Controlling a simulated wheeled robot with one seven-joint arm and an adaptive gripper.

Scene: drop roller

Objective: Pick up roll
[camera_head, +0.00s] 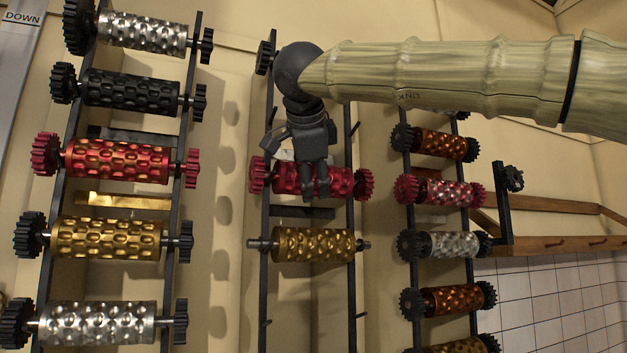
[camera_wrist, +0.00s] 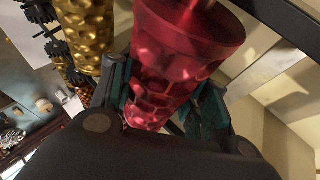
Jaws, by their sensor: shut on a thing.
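A red dimpled roll (camera_head: 341,182) with red gears at its ends lies across the middle black rack (camera_head: 264,292) in the head view. My gripper (camera_head: 314,190) reaches down over its middle and hides part of it. In the wrist view the red roll (camera_wrist: 180,62) fills the space between my two fingers (camera_wrist: 163,95), which are shut on it. From these frames I cannot tell whether the roll still touches the rack.
A gold roll (camera_head: 313,244) sits just below on the same rack. A left rack holds several rolls, among them a red one (camera_head: 115,161). A right rack holds several more, including a silver one (camera_head: 448,244). The middle rack's lower part is empty.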

